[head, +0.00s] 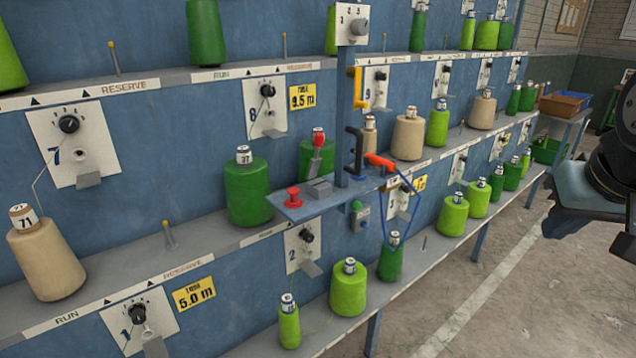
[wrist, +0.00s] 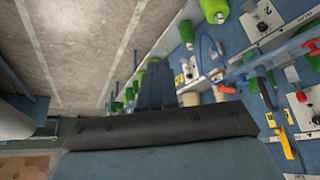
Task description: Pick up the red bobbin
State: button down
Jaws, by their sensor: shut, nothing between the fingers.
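I see no red bobbin in either view; the bobbins in sight are green or beige. Red shows on a lever knob (head: 318,137) and a push button (head: 293,197) on the small blue control shelf (head: 330,198). Large green bobbin 27 (head: 247,192) stands left of that shelf, and beige bobbin 71 (head: 46,260) stands tilted at the far left. My gripper (wrist: 156,80) is shut and empty in the wrist view, away from the bobbins. In the head view, part of my arm's end (head: 585,200) shows at the right edge, clear of the rack.
The blue rack (head: 150,235) carries several bobbins on its ledges, with numbered dials and pegs. An orange-handled tool (head: 380,161) and a blue cord loop (head: 412,215) hang by the control shelf. A brown tray (head: 564,103) stands at the back. The concrete floor (head: 540,300) at right is open.

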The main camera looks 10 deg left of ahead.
aim_at(293, 192)
jog(key=z, duration=0.8)
jog(key=k, duration=1.9)
jog(key=u, duration=0.8)
jog(key=i, duration=1)
jog(key=z, duration=0.05)
